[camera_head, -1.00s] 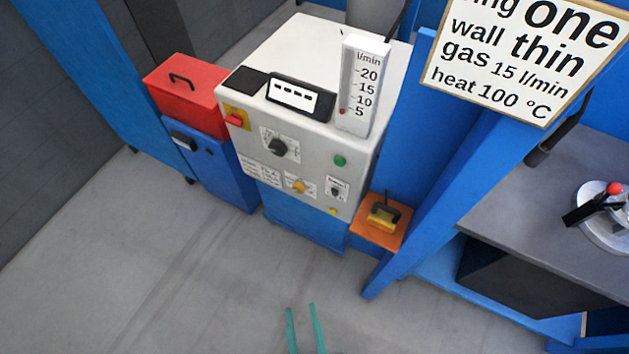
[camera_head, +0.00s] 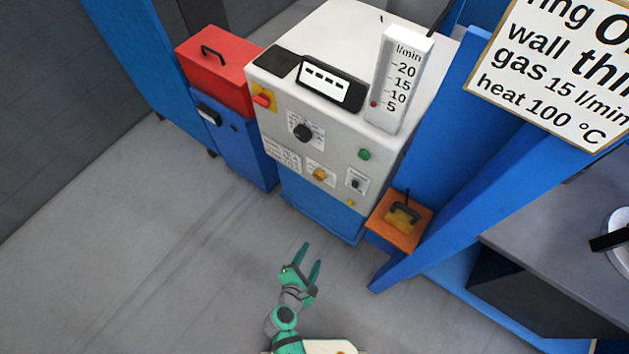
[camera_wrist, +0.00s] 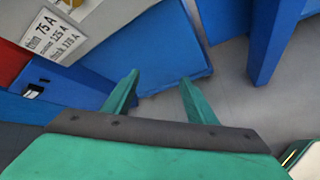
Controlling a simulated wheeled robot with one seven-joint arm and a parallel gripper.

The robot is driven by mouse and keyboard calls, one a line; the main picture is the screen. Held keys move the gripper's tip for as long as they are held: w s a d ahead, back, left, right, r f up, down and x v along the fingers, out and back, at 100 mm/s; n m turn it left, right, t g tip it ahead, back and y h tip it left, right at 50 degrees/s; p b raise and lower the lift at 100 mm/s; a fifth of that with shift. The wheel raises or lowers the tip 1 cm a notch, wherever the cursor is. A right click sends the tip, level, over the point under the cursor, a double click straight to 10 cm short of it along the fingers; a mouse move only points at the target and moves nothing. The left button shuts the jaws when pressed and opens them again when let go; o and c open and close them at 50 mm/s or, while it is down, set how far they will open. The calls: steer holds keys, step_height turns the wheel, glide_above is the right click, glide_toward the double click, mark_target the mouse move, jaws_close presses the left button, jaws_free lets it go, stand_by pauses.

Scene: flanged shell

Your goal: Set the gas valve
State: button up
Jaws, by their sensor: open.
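The white machine (camera_head: 285,105) stands at the top middle in the head view. Its flow tube (camera_head: 402,75) is marked in l/min, and the red ball (camera_head: 374,104) sits beside the 5 mark. The front panel has a black dial (camera_head: 302,133), a yellow knob (camera_head: 319,174), a small black knob (camera_head: 356,183) and a small yellow knob (camera_head: 351,203). I cannot read which is the gas valve. My green gripper (camera_head: 312,255) is open and empty, in front of and below the panel, touching nothing. In the wrist view its fingers (camera_wrist: 160,78) point toward the blue machine base (camera_wrist: 160,45).
The sign (camera_head: 555,80) at upper right reads gas 15 l/min. A red box (camera_head: 215,75) on a blue cabinet stands left of the machine. An orange box (camera_head: 385,228) and a blue post (camera_head: 445,220) are to the right. The floor (camera_head: 140,240) at left is clear.

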steer(key=w+a+r+n+t+h, duration=0.1)
steer(key=w+r+n+h, duration=0.2)
steer(key=w, duration=0.4)
steer(key=n+t+h, duration=0.3)
steer(key=n+h, duration=0.1)
steer(key=n, duration=0.2)
glide_toward(317, 178)
steer(key=x, duration=0.7)
steer(key=shift+d+r, duration=0.1)
steer(key=shift+w+d, duration=0.35)
steer(key=shift+w, duration=0.25)
steer(key=c, duration=1.1)
steer(key=shift+o, duration=0.2)
